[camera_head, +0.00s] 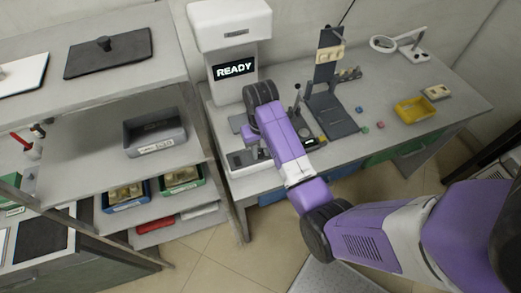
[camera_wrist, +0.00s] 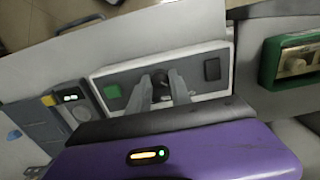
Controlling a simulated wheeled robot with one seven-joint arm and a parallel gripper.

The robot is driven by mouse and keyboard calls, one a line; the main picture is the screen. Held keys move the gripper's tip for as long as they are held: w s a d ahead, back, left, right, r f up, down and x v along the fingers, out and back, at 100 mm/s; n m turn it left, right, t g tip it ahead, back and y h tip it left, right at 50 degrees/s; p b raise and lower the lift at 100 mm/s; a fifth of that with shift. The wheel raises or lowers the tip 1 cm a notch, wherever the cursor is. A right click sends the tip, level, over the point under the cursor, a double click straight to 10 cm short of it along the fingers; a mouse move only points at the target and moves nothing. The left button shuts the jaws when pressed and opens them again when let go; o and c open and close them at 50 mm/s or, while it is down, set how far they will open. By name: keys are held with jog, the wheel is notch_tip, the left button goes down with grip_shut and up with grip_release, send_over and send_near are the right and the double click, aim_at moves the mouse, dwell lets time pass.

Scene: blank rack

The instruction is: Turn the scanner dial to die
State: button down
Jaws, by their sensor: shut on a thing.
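The scanner (camera_head: 230,30) is a white machine at the back left of the workbench, with a lit screen (camera_head: 235,69) reading READY. Its control panel (camera_head: 238,161) is at the front, partly covered by my arm. My gripper (camera_wrist: 162,90) is shut on the dial, with one grey finger on each side. Any position labels around the dial are not readable. In the head view my arm hides the fingers.
A grey shelf unit (camera_head: 85,180) with bins stands close on the left. On the bench (camera_head: 455,85) to the right are a dark upright stand (camera_head: 327,85), a yellow tray (camera_head: 415,109) and a magnifier lamp (camera_head: 383,44). Small coloured cubes lie between the stand and the tray.

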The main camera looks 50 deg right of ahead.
jog(key=shift+m, duration=0.3)
jog(key=m, duration=0.4)
jog(key=shift+m, duration=2)
jog(key=shift+r, duration=0.1)
jog(key=c, duration=1.2)
grip_release()
jog(key=shift+o, duration=0.2)
